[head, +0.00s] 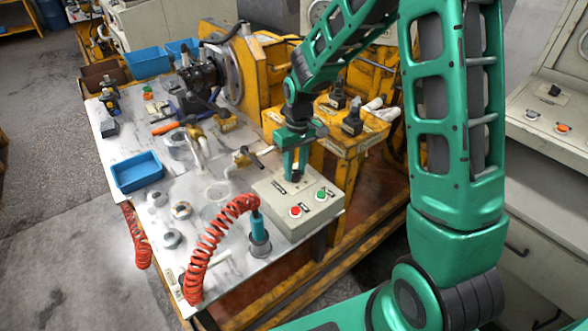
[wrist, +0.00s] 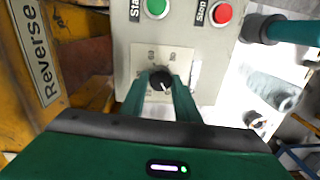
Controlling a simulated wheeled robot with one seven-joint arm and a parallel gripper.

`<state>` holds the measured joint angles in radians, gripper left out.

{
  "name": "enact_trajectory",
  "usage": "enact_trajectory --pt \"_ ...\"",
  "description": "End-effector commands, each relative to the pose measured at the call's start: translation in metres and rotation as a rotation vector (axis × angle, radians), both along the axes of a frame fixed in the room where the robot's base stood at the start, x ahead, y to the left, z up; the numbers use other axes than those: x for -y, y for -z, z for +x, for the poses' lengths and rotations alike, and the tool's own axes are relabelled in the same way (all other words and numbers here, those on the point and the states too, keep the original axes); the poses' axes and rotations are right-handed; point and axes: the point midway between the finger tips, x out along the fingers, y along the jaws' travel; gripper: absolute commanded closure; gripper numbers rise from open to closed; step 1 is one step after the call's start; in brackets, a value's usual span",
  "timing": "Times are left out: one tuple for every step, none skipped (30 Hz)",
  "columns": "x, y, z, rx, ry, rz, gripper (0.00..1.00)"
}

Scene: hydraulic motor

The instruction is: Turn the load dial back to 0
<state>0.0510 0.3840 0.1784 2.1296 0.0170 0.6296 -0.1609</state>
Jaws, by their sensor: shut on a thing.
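The load dial (wrist: 158,79) is a small black knob with a white pointer mark. It sits on a pale scale plate (wrist: 162,54) on the grey control box (head: 313,212). In the wrist view the mark points toward the lower right of the picture; the printed numbers are too blurred to read surely. My gripper (wrist: 161,84) points down at the box, with one green finger on each side of the knob, shut on it. In the head view my gripper (head: 294,172) covers most of the dial.
A green start button (wrist: 156,8) and red stop button (wrist: 221,14) sit on the same box, close to the dial. A coiled red hose (head: 212,235) with a blue-green nozzle stands beside the box. Yellow lever stands (head: 345,128) are behind it. A blue tray (head: 138,172) lies left.

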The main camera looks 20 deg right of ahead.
Motion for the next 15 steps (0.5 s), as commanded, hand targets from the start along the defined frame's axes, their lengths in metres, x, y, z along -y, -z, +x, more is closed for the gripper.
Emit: enact_trajectory --pt "-0.0005 -0.0014 0.002 0.006 -0.001 0.002 0.94" --pt "-0.0004 -0.0014 0.002 0.006 -0.001 0.002 0.64" --pt "-0.0004 -0.0012 0.0019 0.005 -0.001 0.001 0.55" --pt "-0.0003 -0.0011 0.0017 0.005 -0.001 0.001 0.53" --pt "-0.0003 -0.001 0.0016 0.004 0.0 0.001 0.53" --pt "-0.0002 -0.0009 0.0013 0.004 0.0 0.001 0.53" --pt "-0.0001 -0.0008 0.0012 0.003 0.0 0.001 0.53" --pt "-0.0001 -0.0007 0.0011 0.003 0.0 0.001 0.53" --pt "0.0 -0.0007 0.001 0.003 0.0 0.001 0.53" --pt "0.0 -0.0006 0.0009 0.002 0.001 0.001 0.53" --pt "0.0 -0.0006 0.0008 0.002 0.001 0.001 0.53" --pt "0.0002 -0.001 0.0008 0.002 0.001 0.001 0.53" --pt "0.0002 -0.0017 0.0008 0.002 0.001 0.001 0.53" --pt "0.0003 -0.0029 0.0009 0.002 0.001 0.001 0.53" --pt "0.0005 -0.0055 0.001 0.002 0.001 0.0 0.53"
